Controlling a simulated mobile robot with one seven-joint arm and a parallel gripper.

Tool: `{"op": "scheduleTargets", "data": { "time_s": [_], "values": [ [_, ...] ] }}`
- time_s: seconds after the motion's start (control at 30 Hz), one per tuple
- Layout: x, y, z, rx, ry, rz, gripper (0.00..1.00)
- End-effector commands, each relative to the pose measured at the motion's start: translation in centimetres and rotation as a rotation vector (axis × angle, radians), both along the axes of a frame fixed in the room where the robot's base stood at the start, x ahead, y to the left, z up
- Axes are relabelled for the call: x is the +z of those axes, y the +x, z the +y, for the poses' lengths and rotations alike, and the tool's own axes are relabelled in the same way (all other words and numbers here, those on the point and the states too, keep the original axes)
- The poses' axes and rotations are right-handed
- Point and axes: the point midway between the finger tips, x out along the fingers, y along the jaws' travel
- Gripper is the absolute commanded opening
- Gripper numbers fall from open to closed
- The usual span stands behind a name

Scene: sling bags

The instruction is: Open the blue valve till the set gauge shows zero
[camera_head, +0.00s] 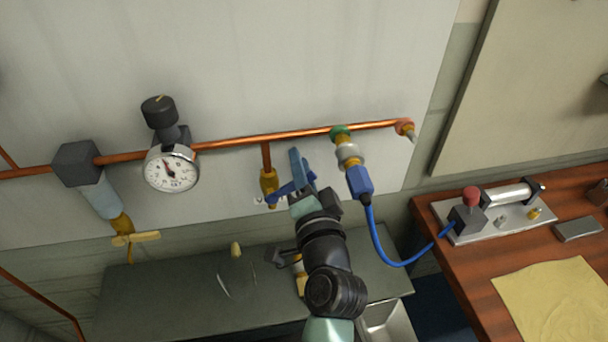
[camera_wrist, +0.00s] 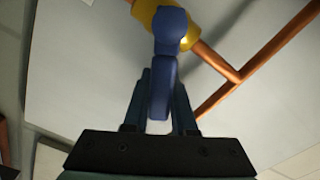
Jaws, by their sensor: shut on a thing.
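The blue valve (camera_head: 285,190) has a brass body on a short copper branch below the main pipe. In the wrist view its blue lever handle (camera_wrist: 168,35) runs from the brass body (camera_wrist: 146,12) down between my fingers. My gripper (camera_head: 297,172) is shut on this lever; it also shows in the wrist view (camera_wrist: 160,92), with a finger on each side. The round white gauge (camera_head: 171,169) hangs on the pipe at the left, under a black knob (camera_head: 159,112). Its needle points to the upper left of the dial; the figures are too small to read.
A copper pipe (camera_head: 235,142) crosses the white panel. A blue hose (camera_head: 388,260) runs from a coupling (camera_head: 358,180) beside my gripper to a device (camera_head: 490,213) on the wooden bench (camera_head: 465,280). A grey shelf (camera_head: 150,300) lies below. A yellow-handled valve (camera_head: 135,238) is at left.

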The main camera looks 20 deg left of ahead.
Motion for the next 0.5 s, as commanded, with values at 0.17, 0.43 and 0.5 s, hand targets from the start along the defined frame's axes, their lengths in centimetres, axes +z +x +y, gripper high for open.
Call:
{"op": "scheduleTargets", "data": {
  "time_s": [0.17, 0.43, 0.5],
  "values": [
    [0.7, -0.4, 0.5, 0.000, -0.140, -0.096, 0.00],
    [1.8, -1.0, 1.5, 0.000, -0.353, -0.240, 0.00],
    [2.0, -1.2, 1.8, -0.001, -0.408, -0.278, 0.00]
  ]
}}
